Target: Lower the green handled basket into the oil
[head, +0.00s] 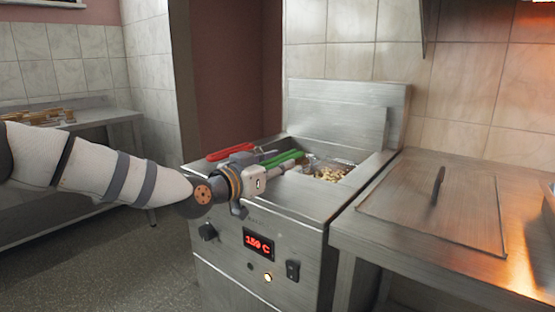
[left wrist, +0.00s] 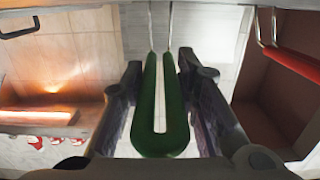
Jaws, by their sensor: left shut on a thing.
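The green handle (head: 284,158) belongs to a wire basket (head: 331,172) at the fryer. The basket holds pale golden pieces of food and sits at the fryer's opening; how deep it is cannot be told. My left gripper (head: 268,170) is shut on the green handle. In the left wrist view the looped green handle (left wrist: 160,115) lies between the two dark fingers of the left gripper (left wrist: 160,95), with two thin metal rods running on from it. My right gripper is not in view.
A red handle (head: 232,152) lies beside the green one, and it also shows in the left wrist view (left wrist: 292,64). A steel counter (head: 385,240) with a handled lid (head: 462,215) stands to the right.

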